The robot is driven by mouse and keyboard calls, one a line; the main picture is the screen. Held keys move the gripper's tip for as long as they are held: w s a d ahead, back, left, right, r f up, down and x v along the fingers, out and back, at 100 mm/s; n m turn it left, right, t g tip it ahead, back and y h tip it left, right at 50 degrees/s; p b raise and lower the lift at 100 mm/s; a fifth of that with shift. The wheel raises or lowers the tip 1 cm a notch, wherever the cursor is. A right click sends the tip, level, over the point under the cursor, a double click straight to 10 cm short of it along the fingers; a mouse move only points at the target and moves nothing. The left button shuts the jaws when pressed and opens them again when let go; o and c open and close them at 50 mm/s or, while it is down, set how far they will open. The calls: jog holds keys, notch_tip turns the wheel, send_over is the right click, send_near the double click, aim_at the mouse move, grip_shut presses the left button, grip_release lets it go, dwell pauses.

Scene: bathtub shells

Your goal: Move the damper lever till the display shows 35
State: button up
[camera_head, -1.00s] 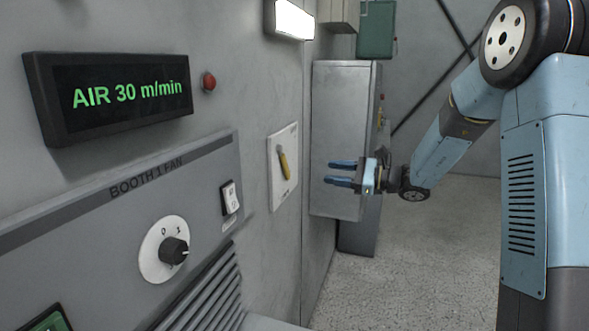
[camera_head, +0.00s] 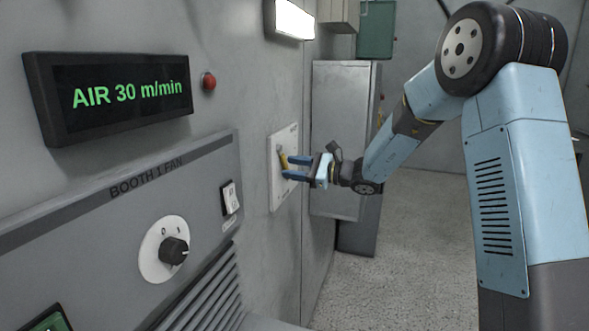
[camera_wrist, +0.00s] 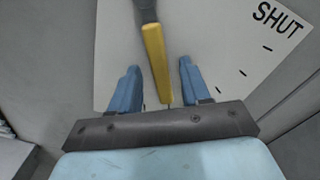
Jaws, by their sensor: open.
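The display (camera_head: 120,92) on the wall at the left reads "AIR 30 m/min" in green. The damper lever (camera_wrist: 156,62) has a yellow grip and a dark upper end, and sits on a white plate (camera_wrist: 222,42) marked "SHUT" with several tick marks. In the head view the yellow lever (camera_head: 283,159) shows partly behind my fingers. My gripper (camera_head: 288,168) is open at the plate. In the wrist view my gripper (camera_wrist: 157,88) has its two blue fingers on either side of the lever's grip, with a gap on each side.
A panel marked "BOOTH 1 FAN" (camera_head: 190,165) carries a black knob (camera_head: 173,251) and a white switch (camera_head: 230,198). A red button (camera_head: 209,81) is beside the display. A grey cabinet (camera_head: 340,120) stands behind the gripper. Open floor (camera_head: 400,270) lies to the right.

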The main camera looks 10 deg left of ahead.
grip_shut()
dwell(0.4)
